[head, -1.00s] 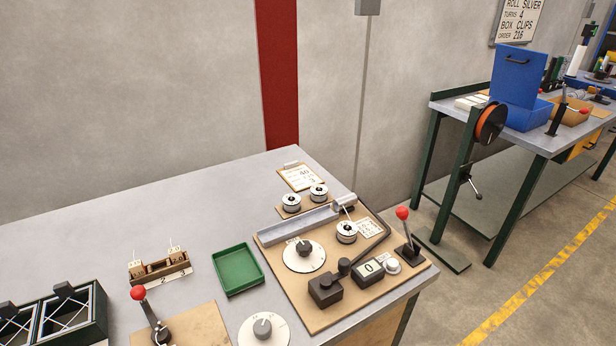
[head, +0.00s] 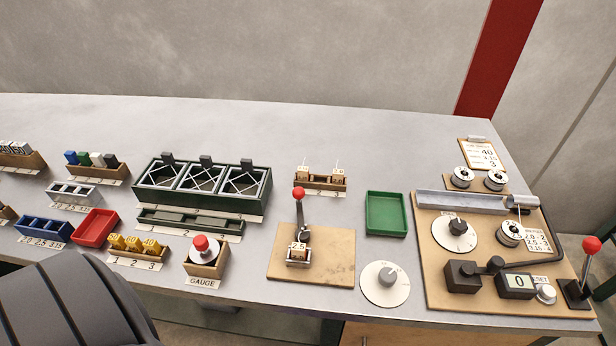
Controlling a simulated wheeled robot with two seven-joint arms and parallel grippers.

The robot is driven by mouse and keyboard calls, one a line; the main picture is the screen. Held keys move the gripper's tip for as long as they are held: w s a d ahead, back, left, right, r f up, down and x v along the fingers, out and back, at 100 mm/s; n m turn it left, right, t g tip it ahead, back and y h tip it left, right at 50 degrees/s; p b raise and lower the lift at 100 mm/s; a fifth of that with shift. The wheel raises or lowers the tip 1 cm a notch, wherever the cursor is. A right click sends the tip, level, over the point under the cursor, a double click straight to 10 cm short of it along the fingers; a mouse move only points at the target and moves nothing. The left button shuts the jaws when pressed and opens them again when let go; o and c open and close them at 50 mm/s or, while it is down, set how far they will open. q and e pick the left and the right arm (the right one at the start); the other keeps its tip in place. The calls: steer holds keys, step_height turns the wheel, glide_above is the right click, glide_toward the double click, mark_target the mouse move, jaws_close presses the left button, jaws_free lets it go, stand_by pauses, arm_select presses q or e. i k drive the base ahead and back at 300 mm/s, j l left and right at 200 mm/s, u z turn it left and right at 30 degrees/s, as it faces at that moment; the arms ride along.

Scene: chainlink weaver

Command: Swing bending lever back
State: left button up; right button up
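Two levers with red knobs show in the head view, and no label tells which is the bending lever. One lever (head: 302,222) stands nearly upright on a tan board (head: 335,262) at the middle of the bench. A small block marked 2.5 (head: 298,253) sits at its foot. The other lever (head: 585,268) stands at the right end of the bench, beside a larger tan board (head: 438,290), its knob tilted a little to the right. Neither gripper is in view. A dark ribbed part, likely my arm, fills the lower left corner.
Around the levers are a green tray (head: 386,213), a white dial (head: 385,284), a counter reading 0 (head: 516,284) and a wooden block rack (head: 320,182). A dark green three-bay rack (head: 202,187), red tray (head: 96,226) and gauge box (head: 205,262) stand left. The bench's back is clear.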

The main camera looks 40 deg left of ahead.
mark_target(298, 192)
steer(key=u, duration=1.25)
